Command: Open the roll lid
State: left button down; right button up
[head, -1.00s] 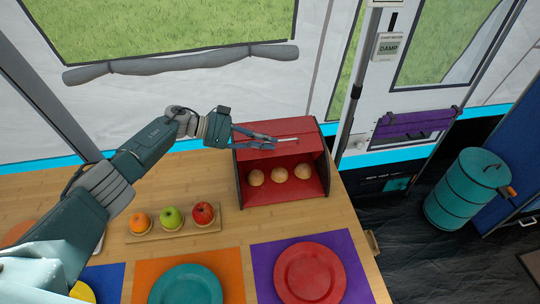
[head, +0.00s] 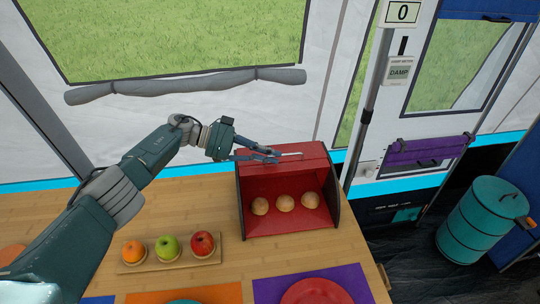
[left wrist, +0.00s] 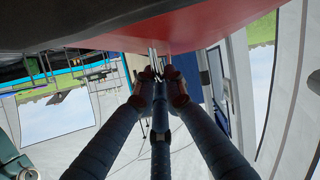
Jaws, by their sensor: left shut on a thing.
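A red bread box (head: 292,231) with dark side walls stands at the table's back right. Its roll lid (head: 312,152) is raised, leaving the front wide open, and three bread rolls (head: 285,202) show inside. A thin light handle (head: 291,155) runs along the lid's front edge. My left gripper (head: 276,155) reaches in from the left and is shut on the handle. In the left wrist view the gripper fingertips (left wrist: 160,76) meet at the metal handle (left wrist: 152,57) below the red lid (left wrist: 205,28). My right gripper is not in view.
An orange, a green apple and a red apple (head: 203,243) sit on a wooden tray (head: 150,264) left of the box. A red plate (head: 312,292) lies in front on a purple mat (head: 262,291). A teal barrel (head: 482,225) stands right of the table.

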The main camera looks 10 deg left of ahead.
pick_arm(q)
jog(key=c, duration=1.9)
grip_release()
jog(key=shift+d+r, duration=0.15)
jog(key=shift+d, duration=0.05)
jog(key=v, duration=1)
jog(key=shift+a, duration=0.3)
jog(key=shift+s+a+r, duration=0.15)
jog(key=shift+a+r, duration=0.25)
jog(key=shift+a, duration=0.2)
